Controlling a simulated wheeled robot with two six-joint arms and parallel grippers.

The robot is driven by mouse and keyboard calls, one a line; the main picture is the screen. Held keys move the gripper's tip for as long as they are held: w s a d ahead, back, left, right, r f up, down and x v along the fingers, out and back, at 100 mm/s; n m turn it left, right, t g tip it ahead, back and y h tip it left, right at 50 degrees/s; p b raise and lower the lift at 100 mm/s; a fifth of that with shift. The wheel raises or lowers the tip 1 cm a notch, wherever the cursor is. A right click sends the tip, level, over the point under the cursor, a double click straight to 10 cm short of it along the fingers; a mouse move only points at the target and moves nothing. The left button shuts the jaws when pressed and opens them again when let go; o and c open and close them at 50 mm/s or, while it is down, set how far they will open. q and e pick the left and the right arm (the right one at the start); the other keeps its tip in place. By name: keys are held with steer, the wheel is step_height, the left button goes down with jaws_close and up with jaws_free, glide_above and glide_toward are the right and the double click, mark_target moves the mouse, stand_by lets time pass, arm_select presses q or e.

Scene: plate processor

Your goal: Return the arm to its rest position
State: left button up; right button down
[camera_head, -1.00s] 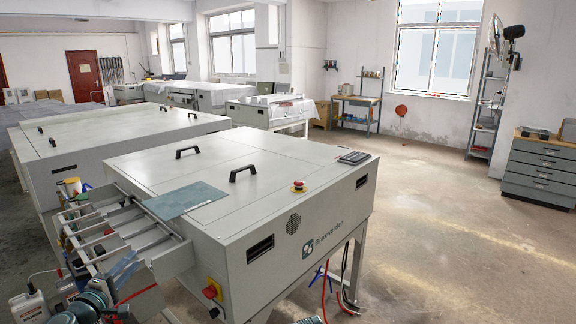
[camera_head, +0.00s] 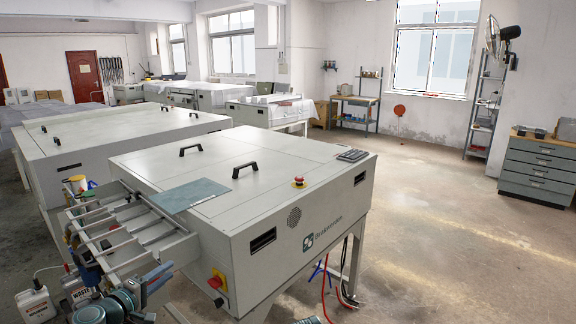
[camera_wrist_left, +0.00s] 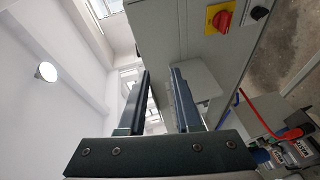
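My left gripper (camera_head: 157,277) is low at the left of the head view, beside the front end of the plate processor. In the left wrist view its two dark fingers (camera_wrist_left: 162,75) stand apart with nothing held between them. The grey processor (camera_head: 300,170) fills the middle of the head view. A blue-green plate (camera_head: 188,195) lies flat on its top near the feed end, clear of the gripper. My right gripper is not in view.
The processor's open slatted feed tray (camera_head: 112,238) is close behind the gripper. White bottles (camera_head: 37,305) stand at the lower left. A red-and-yellow switch (camera_wrist_left: 220,19) is on the processor's side. Floor (camera_head: 420,230) to the right is clear.

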arm_select(q)
steer(key=s+d+f+m+g, duration=0.3)
steer(key=d+f+g, duration=0.1)
steer(key=d, duration=0.4)
steer(key=s+d+f+m+g+h+p, duration=0.1)
steer(key=s+d+f+m+g, duration=0.2)
steer(key=d, duration=0.5)
steer(key=s+d+f+m+g, duration=0.2)
steer(key=d+f+m+g, duration=0.25)
steer(key=d, duration=0.35)
steer(key=s+d+f+m+g+y, duration=0.1)
steer(key=s+f+m+g+y, duration=0.1)
steer(key=s+y, duration=0.2)
steer(key=s+d+f+m+g+y, duration=0.2)
steer(key=s+f+m+y, duration=0.1)
steer(key=s, duration=0.6)
steer(key=shift+f+y+p, duration=0.2)
steer(key=shift+y+p, duration=0.2)
steer(key=shift+y, duration=0.2)
steer(key=shift+d+m, duration=0.1)
steer(key=shift+m, duration=0.15)
